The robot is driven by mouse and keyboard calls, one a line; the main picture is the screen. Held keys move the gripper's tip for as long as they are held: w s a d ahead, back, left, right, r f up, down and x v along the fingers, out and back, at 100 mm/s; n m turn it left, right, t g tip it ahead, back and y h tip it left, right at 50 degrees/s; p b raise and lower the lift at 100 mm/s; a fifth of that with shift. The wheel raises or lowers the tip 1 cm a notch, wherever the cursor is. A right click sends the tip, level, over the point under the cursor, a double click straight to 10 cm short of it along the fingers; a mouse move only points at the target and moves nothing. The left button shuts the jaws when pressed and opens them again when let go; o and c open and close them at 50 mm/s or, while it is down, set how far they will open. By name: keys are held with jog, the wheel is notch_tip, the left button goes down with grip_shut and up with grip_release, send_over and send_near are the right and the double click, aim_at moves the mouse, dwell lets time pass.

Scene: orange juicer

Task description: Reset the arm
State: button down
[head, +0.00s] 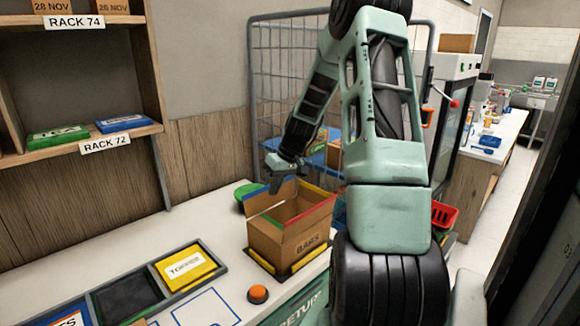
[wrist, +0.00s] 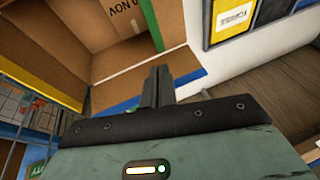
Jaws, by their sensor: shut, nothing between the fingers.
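My arm rises from the lower right of the head view and bends down to the left. My gripper (head: 277,184) is over the far edge of an open cardboard box (head: 277,237) marked BARS on the counter. In the wrist view my gripper (wrist: 156,72) has its fingers together with nothing between them. The box also shows there, with its brown walls and flaps (wrist: 40,45) beyond the fingers. I cannot tell whether the fingers touch a flap.
An orange button (head: 258,293) and a tray with a yellow pack (head: 185,268) are left of the box. A green round thing (head: 246,192) lies behind it. A wire cage (head: 285,75) stands behind my arm. A shelf (head: 135,135) holds green and blue packs.

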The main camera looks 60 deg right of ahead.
jog(key=b+v, duration=0.1)
jog(key=v, duration=0.6)
jog(key=shift+s+d+b, duration=0.15)
jog(key=shift+d+b, duration=0.2)
jog(key=shift+b, duration=0.05)
